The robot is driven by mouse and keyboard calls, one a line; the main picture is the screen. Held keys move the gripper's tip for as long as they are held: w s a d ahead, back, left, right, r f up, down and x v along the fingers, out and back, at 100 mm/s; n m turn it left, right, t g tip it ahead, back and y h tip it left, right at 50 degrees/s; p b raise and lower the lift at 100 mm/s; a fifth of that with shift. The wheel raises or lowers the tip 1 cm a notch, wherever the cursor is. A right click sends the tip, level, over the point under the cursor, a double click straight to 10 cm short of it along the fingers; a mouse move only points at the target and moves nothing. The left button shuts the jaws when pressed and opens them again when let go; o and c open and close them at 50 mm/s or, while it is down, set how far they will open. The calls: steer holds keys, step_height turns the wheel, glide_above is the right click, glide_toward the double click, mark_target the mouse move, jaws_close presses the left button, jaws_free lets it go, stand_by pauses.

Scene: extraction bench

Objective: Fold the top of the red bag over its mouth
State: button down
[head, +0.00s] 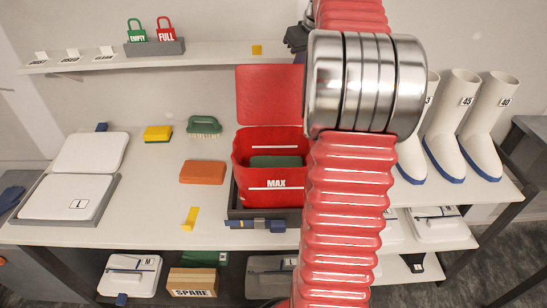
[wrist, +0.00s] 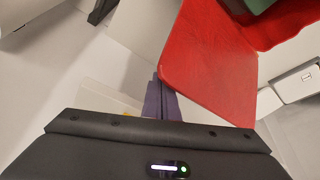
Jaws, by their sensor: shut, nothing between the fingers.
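The red bag (head: 277,198), marked MAX, stands in a dark tray (head: 237,212). Its mouth is open and a dark green block (head: 275,161) lies inside. The bag's top flap (head: 270,95) stands up behind the mouth, unfolded. In the wrist view the flap (wrist: 210,60) fills the upper middle, with part of the mouth and the green block (wrist: 258,4) at top right. My gripper (wrist: 157,82) is shut and empty, its tips close to the flap's lower left edge. I cannot tell whether they touch it. My red arm hides much of the head view's right half.
An orange block (head: 203,172), a green brush (head: 204,125) and a yellow sponge (head: 158,133) lie left of the bag. White boots (head: 484,120) stand at right. A shelf (head: 105,62) runs above.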

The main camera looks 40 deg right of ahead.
stand_by(0.3)
steer(key=s+a, duration=1.2)
steer(key=s, duration=0.2)
steer(key=shift+s, duration=0.15)
stand_by(1.7)
steer(key=shift+r, duration=0.1)
step_height(320, 180, up, 7)
stand_by(1.0)
stand_by(0.4)
